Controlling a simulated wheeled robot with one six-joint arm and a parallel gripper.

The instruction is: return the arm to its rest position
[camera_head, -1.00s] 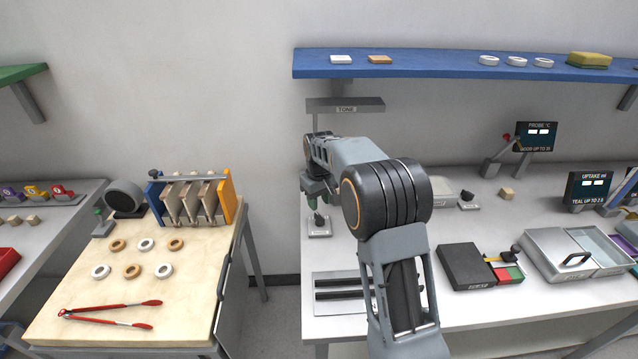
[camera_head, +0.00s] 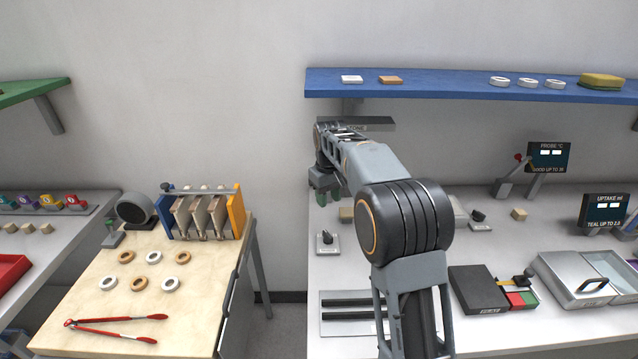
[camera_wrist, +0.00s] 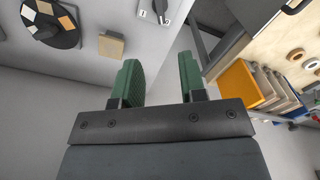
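My gripper (camera_wrist: 158,82) shows in the wrist view with its two green fingers spread apart and nothing between them.
The blue shelf (camera_head: 450,85) runs above the arm. A wooden-topped table (camera_head: 195,300) with rings, red tongs (camera_head: 115,328) and an upright rack (camera_head: 205,213) stands left. A dark box (camera_head: 478,290) and a metal tray (camera_head: 570,290) sit right. A floor gap separates table and bench.

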